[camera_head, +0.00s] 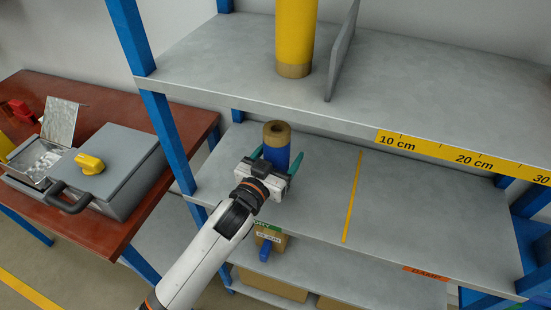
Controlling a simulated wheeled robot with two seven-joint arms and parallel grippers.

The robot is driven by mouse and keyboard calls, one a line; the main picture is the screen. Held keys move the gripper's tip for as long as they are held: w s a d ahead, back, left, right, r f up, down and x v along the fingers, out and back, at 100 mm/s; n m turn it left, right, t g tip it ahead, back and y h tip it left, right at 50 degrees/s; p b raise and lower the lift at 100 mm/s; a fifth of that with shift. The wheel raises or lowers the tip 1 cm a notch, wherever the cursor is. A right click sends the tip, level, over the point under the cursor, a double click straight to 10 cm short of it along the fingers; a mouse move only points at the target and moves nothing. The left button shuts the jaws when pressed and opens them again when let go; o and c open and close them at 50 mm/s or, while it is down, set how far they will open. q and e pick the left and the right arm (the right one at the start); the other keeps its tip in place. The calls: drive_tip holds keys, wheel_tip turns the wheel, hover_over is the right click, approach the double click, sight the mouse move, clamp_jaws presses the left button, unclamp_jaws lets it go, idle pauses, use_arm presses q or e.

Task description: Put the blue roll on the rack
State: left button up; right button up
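The blue roll (277,155) stands upright on the middle shelf of the rack (325,178), near its left end. Its brown cardboard core shows at the top, and its lower part is hidden behind my gripper. My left gripper (277,158) reaches in from the lower left. Its green fingers are spread, one on each side of the roll, with a gap showing on the right side. Whether the left finger touches the roll is hard to tell. My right gripper is not in view.
A yellow roll (295,35) and a grey divider (342,55) stand on the shelf above. A yellow line (352,195) crosses the middle shelf, which is clear to the right. Cardboard boxes (268,235) sit below. A red-brown table (95,115) with a grey case (115,165) stands left.

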use_arm(q)
drive_tip(key=b+v, duration=0.1)
drive_tip(key=v, duration=1.1)
drive_tip(key=shift+b, duration=0.35)
drive_tip(key=shift+r, duration=0.1)
